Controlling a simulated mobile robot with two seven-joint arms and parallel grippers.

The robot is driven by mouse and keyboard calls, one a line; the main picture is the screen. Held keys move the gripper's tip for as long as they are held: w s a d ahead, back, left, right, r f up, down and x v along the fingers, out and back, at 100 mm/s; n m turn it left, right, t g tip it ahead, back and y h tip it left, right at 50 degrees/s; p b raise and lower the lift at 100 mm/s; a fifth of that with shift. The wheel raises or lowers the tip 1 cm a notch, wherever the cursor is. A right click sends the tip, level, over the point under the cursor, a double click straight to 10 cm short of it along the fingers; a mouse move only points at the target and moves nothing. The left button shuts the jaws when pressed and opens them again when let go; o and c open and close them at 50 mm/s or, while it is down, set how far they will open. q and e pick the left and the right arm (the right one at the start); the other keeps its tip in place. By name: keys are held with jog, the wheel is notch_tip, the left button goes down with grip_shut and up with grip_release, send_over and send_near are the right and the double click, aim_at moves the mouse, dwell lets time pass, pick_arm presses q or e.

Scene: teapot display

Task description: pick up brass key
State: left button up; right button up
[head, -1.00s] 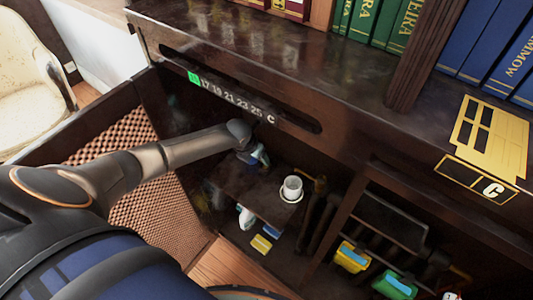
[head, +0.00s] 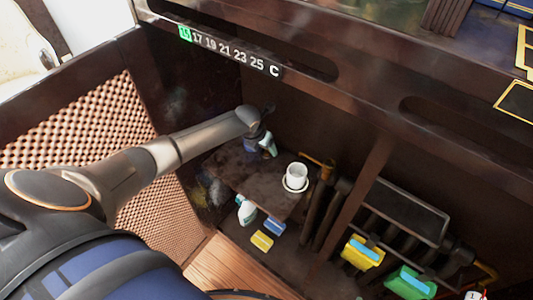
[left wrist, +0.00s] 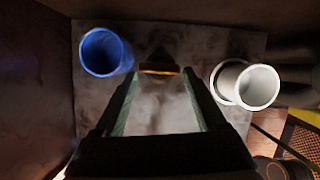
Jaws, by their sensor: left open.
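A small brass-coloured piece, which looks like the brass key (left wrist: 160,69), lies on the small dark shelf (head: 262,180). In the left wrist view it shows at the far end of the gap between my left fingers. My left gripper (head: 267,146) is open over the back of that shelf, its fingers spread to either side of the piece. I cannot tell whether they touch it. The gap looks empty apart from this piece. In the head view the key does not show; the gripper and wrist cover that area. My right gripper is not in view.
A white cup (left wrist: 245,84) stands right of the fingers and a blue cup (left wrist: 103,52) left of them. A spray bottle (head: 246,210) and sponges (head: 262,241) sit below the shelf. The cabinet's overhanging front (head: 320,92) and woven side panel (head: 90,150) bound the arm.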

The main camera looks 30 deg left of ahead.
aim_at(266, 150)
pick_arm(q)
jog(key=shift+b+x, duration=1.1)
jog(key=shift+x, duration=0.05)
jog(key=shift+w+f+b, duration=0.25)
jog(key=shift+f+b, duration=0.15)
jog(key=shift+b, duration=0.15)
jog(key=shift+w+f+b, duration=0.2)
jog(key=shift+f+b, duration=0.1)
jog(key=shift+b, duration=0.2)
jog(key=shift+r, duration=0.1)
jog(key=c, duration=1)
